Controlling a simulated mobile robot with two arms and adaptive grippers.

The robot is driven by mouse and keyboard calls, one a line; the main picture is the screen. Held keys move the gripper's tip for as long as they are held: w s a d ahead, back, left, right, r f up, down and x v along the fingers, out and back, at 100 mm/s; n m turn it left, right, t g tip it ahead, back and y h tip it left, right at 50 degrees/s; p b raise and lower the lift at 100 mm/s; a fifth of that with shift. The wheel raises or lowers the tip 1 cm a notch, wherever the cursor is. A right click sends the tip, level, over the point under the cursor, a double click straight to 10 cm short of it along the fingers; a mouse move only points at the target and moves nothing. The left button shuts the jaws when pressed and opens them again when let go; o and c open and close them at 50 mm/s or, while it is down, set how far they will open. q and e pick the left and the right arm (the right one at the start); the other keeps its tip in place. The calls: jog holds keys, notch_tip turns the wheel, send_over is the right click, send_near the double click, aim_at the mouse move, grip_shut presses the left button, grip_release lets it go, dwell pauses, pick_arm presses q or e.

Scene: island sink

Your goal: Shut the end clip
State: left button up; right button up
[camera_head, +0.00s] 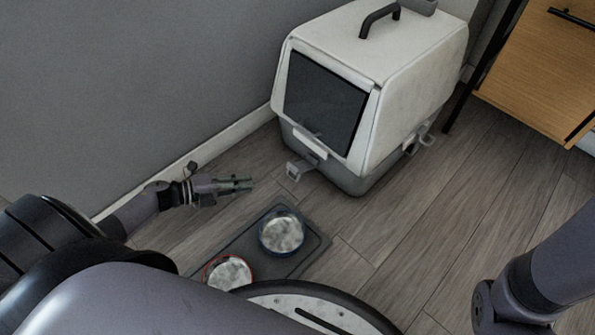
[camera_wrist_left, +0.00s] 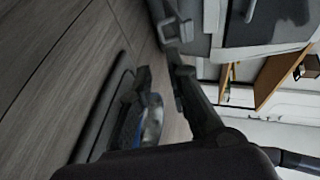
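A white and grey pet box (camera_head: 400,95) with a dark front panel stands on the floor by the wall. Its grey end clip (camera_head: 295,170) sticks out from the lower front edge, swung down and away from the white upper part. The clip also shows in the left wrist view (camera_wrist_left: 176,32), just beyond the fingers. My left gripper (camera_head: 248,184) is a short way left of the clip, pointing at it and not touching. Its fingers stand apart with nothing between them; they also show in the left wrist view (camera_wrist_left: 163,75). My right gripper is out of view.
A dark mat (camera_head: 316,243) holds a blue-rimmed bowl (camera_head: 282,233) and a red-rimmed bowl (camera_head: 228,273), close below my left gripper. Side clips (camera_head: 426,138) stick out on the box's right. A wooden cabinet (camera_head: 535,65) stands at right. The wall (camera_head: 130,90) is close behind.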

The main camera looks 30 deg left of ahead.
aim_at(293, 178)
pick_arm(q)
jog(key=b+x, duration=0.7)
jog(key=x, duration=0.8)
jog(key=shift+w+d, duration=0.35)
jog(key=shift+c, duration=0.5)
grip_shut()
